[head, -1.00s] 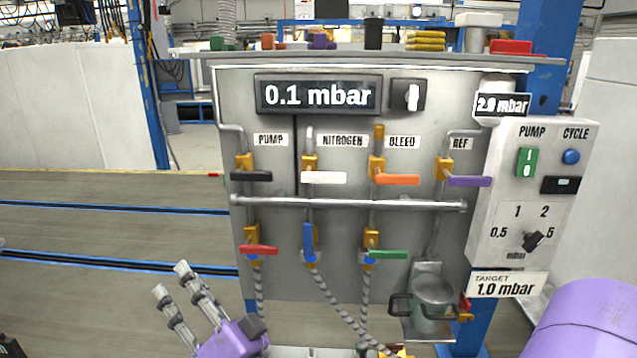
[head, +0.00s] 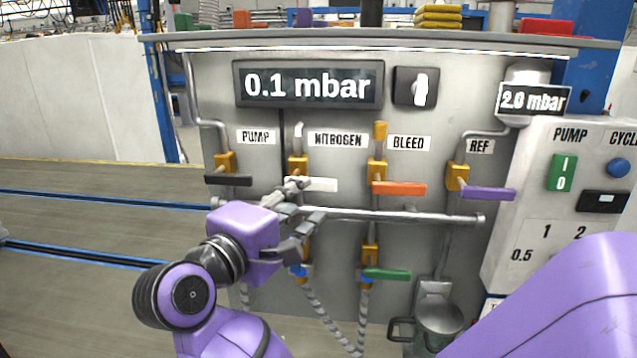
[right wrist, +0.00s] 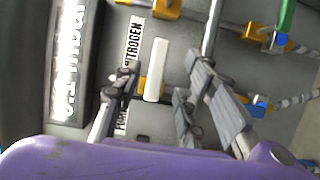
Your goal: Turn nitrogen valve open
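The nitrogen valve has a white handle (head: 312,184) lying horizontally, pointing right from its yellow body (head: 298,165) under the NITROGEN label (head: 338,139). In the right wrist view the white handle (right wrist: 156,70) appears between the finger lines. My right gripper (head: 307,202) is open in front of the panel, its fingers spread and pointing at the handle. The upper finger overlaps the handle's left end in the head view. Contact with the handle cannot be told. My left gripper is not in view.
The black pump handle (head: 228,180), orange handle (head: 400,188) and purple handle (head: 489,194) flank the valve. A horizontal pipe (head: 400,215) runs just below. A green handle (head: 386,274) is lower right. The display (head: 308,84) reads 0.1 mbar.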

